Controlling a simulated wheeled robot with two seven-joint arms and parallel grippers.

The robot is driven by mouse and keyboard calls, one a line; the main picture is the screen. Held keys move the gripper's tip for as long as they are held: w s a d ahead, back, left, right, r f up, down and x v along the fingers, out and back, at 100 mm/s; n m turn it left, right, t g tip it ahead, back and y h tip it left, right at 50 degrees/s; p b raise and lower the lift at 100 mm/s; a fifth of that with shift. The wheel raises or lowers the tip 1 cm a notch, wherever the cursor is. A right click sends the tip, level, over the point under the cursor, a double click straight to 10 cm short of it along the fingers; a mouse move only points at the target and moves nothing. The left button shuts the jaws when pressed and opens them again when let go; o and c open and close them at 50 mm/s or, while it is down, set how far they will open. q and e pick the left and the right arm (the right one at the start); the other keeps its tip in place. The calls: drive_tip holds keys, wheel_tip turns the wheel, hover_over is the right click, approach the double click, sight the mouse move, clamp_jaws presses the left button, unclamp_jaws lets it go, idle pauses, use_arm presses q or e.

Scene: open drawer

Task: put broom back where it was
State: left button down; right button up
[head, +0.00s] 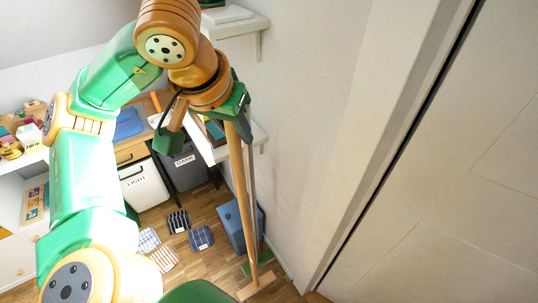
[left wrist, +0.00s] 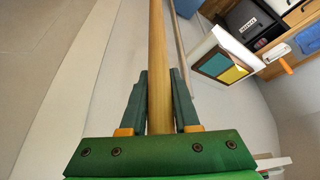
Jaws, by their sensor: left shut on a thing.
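The broom (head: 239,185) has a long wooden handle that runs down to a wooden head (head: 256,287) at floor level, near the wall. It stands almost upright, slightly tilted. My left gripper (head: 236,106) is shut around the upper part of the handle. In the left wrist view the handle (left wrist: 157,45) passes between both fingers of the gripper (left wrist: 158,85). Whether the head touches the floor is hard to tell. My right gripper is not in view.
A thin grey pole (head: 251,185) with a green base stands close beside the broom. A blue box (head: 232,226) is behind it. Bins labelled LIGHT (head: 145,187) and DARK (head: 184,169) stand at the back. Folded cloths (head: 201,238) lie on the floor. A white door frame (head: 385,130) is at right.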

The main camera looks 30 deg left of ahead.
use_arm(q)
drive_tip(key=w+f+b, duration=0.2)
drive_tip(key=w+f, duration=0.8)
drive_tip(key=f, duration=0.1)
drive_tip(key=shift+w+a+f, duration=0.2)
drive_tip(key=shift+w+a, duration=0.05)
drive_tip(key=shift+w, duration=0.15)
drive_tip(key=shift+f+b, duration=0.2)
drive_tip(key=shift+b, duration=0.1)
drive_tip(key=c, duration=0.6)
unclamp_jaws()
drive_tip(key=shift+d, duration=0.1)
drive_tip(key=shift+c, duration=0.2)
drive_tip(key=shift+r, duration=0.15)
